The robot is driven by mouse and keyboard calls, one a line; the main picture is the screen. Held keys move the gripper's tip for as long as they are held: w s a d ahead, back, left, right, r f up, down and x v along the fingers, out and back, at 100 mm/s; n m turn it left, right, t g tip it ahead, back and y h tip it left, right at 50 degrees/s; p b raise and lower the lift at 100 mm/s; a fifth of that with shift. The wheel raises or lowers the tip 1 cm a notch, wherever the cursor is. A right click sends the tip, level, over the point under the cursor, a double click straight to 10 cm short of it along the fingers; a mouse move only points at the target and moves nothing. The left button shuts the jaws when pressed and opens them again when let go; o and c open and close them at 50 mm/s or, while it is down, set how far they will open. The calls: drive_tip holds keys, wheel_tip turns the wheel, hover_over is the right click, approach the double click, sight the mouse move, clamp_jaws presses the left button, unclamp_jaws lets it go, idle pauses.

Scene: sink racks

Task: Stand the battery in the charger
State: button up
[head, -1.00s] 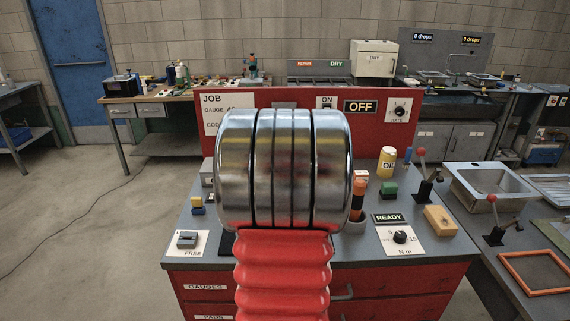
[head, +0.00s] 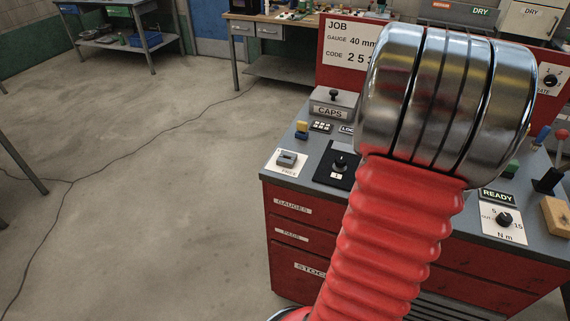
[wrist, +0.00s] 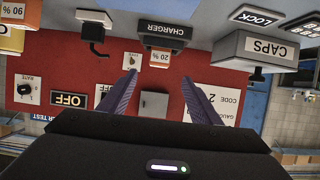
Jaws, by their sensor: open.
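The wrist view looks upside down at the bench. The dark box labelled CHARGER (wrist: 163,30) stands beyond my gripper, near the top middle. A small orange and white block marked 20 % (wrist: 160,57) is right by the charger; I cannot tell if it is the battery or touches the charger. Another piece marked 90 % (wrist: 12,10) shows at the top left corner, cut off. My gripper (wrist: 160,80) is open, its two purple fingers apart with nothing held between them. In the head view my arm hides the gripper and the charger.
A grey CAPS box (wrist: 255,50) stands to the right in the wrist view, and the same CAPS box (head: 334,104) is at the bench's back left. A red panel (head: 345,65) rises behind.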

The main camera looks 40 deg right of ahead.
drive_tip(key=w+a+r+n+t+y, duration=0.15)
drive_tip(key=w+a, duration=0.25)
drive_tip(key=a, duration=0.7)
drive_tip(key=w+a+r+n+y, duration=0.1)
drive_tip(key=w+a+n+y, duration=0.3)
drive_tip(key=a, duration=0.7)
drive_tip(key=w+a+r+y, duration=0.1)
drive_tip(key=w+a, duration=0.4)
drive_tip(key=a, duration=0.6)
drive_tip(key=s+a+f+n+y, duration=0.1)
drive_tip(key=s+a, duration=0.3)
drive_tip(key=a, duration=0.5)
drive_tip(key=s+a+f+n+g+y, duration=0.1)
drive_tip(key=s+a, duration=0.4)
drive_tip(key=a, duration=0.5)
drive_tip(key=s+a+f+n+g+y, duration=0.1)
drive_tip(key=s+a+n+y, duration=0.2)
drive_tip(key=a, duration=0.6)
drive_tip(key=shift+s+a+f+n+y, duration=0.2)
drive_tip(key=shift+s+n+y, duration=0.15)
drive_tip(key=shift+s+n, duration=0.6)
drive_tip(key=shift+w, duration=0.15)
